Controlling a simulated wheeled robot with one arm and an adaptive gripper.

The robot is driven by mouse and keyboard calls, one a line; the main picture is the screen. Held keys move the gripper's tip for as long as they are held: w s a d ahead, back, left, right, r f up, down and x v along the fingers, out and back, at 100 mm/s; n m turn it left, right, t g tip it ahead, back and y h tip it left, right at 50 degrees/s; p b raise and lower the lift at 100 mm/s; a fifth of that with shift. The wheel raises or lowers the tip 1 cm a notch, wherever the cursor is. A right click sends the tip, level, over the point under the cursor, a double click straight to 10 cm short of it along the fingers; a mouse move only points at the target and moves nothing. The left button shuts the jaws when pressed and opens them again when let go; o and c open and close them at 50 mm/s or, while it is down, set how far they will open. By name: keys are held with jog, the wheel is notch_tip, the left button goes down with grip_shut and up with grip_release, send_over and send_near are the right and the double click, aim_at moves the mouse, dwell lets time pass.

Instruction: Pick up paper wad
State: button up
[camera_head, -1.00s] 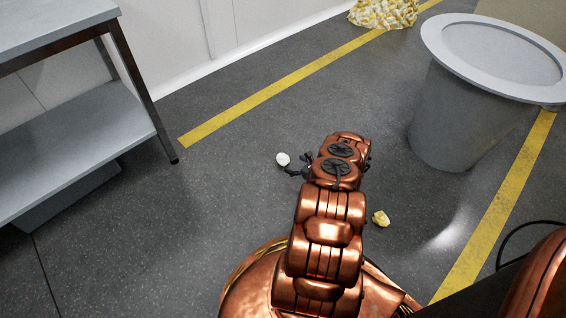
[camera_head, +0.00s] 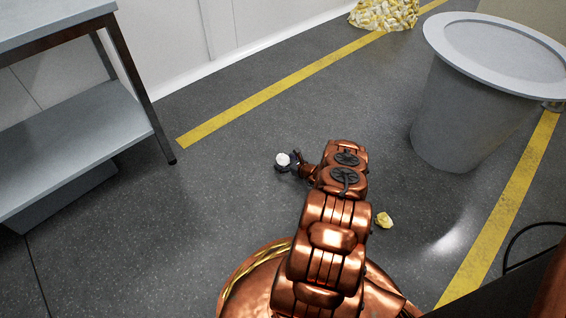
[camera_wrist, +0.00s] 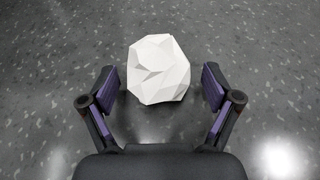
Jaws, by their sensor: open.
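The paper wad is a white, crumpled, faceted ball on the dark speckled floor. In the head view the paper wad (camera_head: 283,160) lies left of my arm's end. In the wrist view the paper wad (camera_wrist: 159,69) sits between the fingertips, with a gap to the pads on both sides. My gripper (camera_wrist: 160,88) is open, one finger to each side of the wad. In the head view my gripper (camera_head: 288,164) is small and reaches the wad, partly hidden by my arm.
A yellow crumpled piece (camera_head: 384,220) lies on the floor right of my arm. A grey bin (camera_head: 455,125) stands at the right, a metal shelf table (camera_head: 75,130) at the left. A yellow-white heap (camera_head: 384,13) lies at the back. Yellow lines (camera_head: 290,80) mark the floor.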

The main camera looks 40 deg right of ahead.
jog(key=shift+c, duration=0.2)
jog(key=c, duration=0.8)
